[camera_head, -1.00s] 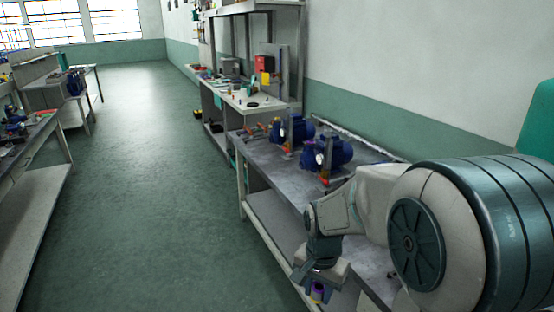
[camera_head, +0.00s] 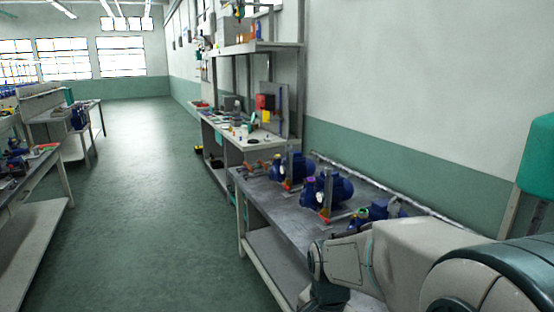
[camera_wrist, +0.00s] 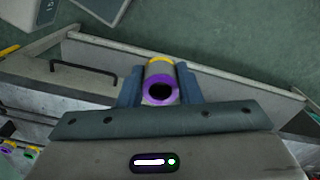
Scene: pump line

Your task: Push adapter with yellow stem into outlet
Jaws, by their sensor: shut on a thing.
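In the wrist view my gripper (camera_wrist: 160,90) is shut on a short grey cylindrical adapter (camera_wrist: 158,69). The adapter has a purple ring around a dark hole at its near end and a yellow band at its far end. The fingers clasp it from both sides. In the head view my gripper is out of sight below the frame. Blue pumps stand on the grey bench: one far (camera_head: 296,168), one in the middle (camera_head: 337,188) and one near (camera_head: 378,210), partly hidden by my arm. I cannot tell which opening is the outlet.
The grey workbench (camera_head: 262,196) runs along the right wall. A second bench (camera_head: 243,140) with small items stands beyond it. The aisle floor (camera_head: 150,200) is clear. The wrist view shows a drawer handle (camera_wrist: 83,68) and small coloured parts (camera_wrist: 28,154) at lower left.

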